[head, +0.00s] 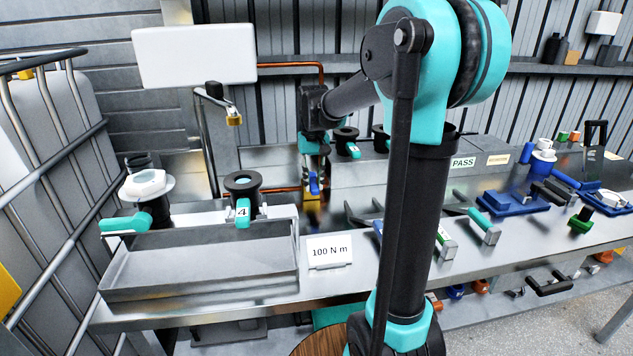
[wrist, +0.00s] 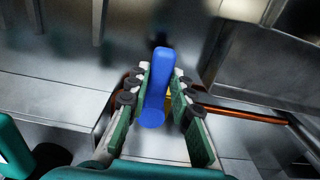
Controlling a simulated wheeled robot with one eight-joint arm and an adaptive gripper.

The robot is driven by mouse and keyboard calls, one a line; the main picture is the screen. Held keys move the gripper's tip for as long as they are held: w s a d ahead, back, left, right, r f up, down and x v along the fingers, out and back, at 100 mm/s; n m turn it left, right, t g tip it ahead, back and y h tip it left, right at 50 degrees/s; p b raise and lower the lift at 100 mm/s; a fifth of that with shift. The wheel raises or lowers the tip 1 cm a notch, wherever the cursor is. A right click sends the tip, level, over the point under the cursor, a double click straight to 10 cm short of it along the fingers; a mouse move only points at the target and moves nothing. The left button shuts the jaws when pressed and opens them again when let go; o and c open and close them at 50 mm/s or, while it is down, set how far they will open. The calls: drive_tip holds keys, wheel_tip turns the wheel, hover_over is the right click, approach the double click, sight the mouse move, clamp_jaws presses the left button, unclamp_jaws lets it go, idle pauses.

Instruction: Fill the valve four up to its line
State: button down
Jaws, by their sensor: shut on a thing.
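Valve four (head: 243,184) stands behind the steel trough at left, upright, with a black ring on top and a teal lever tagged 4. Its inside, any line and any water level are too small to make out. My gripper (head: 313,170) is to the right of valve four, apart from it, by the wall end of the copper pipe. It is shut on a blue handle (head: 313,184), which also shows between the green finger pads in the wrist view (wrist: 155,90). A yellow part shows just beneath the handle; my fingers hide some of it.
The steel trough (head: 200,290) is in front of valve four. A 100 N m card (head: 329,252) is on the bench. A grey block bearing more valves (head: 400,172) is to the right. A copper pipe (wrist: 245,115) runs beside my gripper.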

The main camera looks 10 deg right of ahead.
idle(0.3)
drive_tip(key=c, duration=1.3)
unclamp_jaws()
wheel_tip(320, 180, up, 12)
